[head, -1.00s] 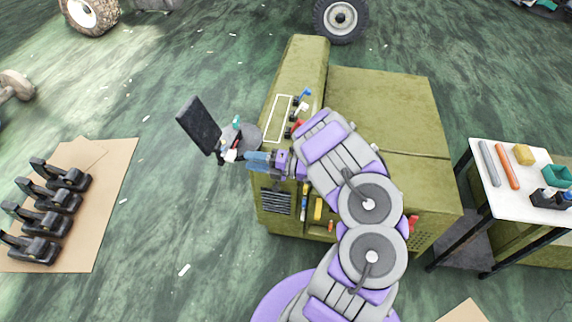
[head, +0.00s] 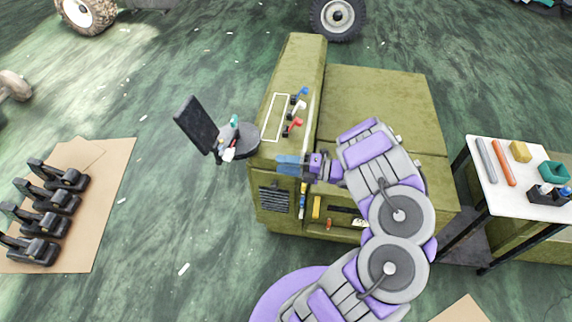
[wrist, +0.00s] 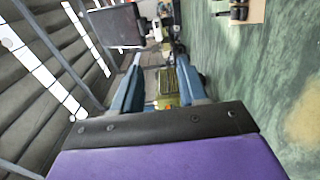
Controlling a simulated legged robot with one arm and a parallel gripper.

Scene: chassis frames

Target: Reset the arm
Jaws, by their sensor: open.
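My gripper (head: 278,165) is at the end of my purple and grey arm, above the front edge of the olive green cabinet (head: 385,100) in the head view. Its two blue fingers are apart with nothing between them. The same dark screen (head: 196,124) stands to the left of my gripper in the head view, beside a round dark disc (head: 243,141) at the cabinet's side. My gripper is apart from both.
Coloured levers (head: 293,126) stand on the cabinet close to my gripper. A white table (head: 520,190) with tools and small containers is at the right. A cardboard sheet (head: 110,190) with several black devices lies at the left.

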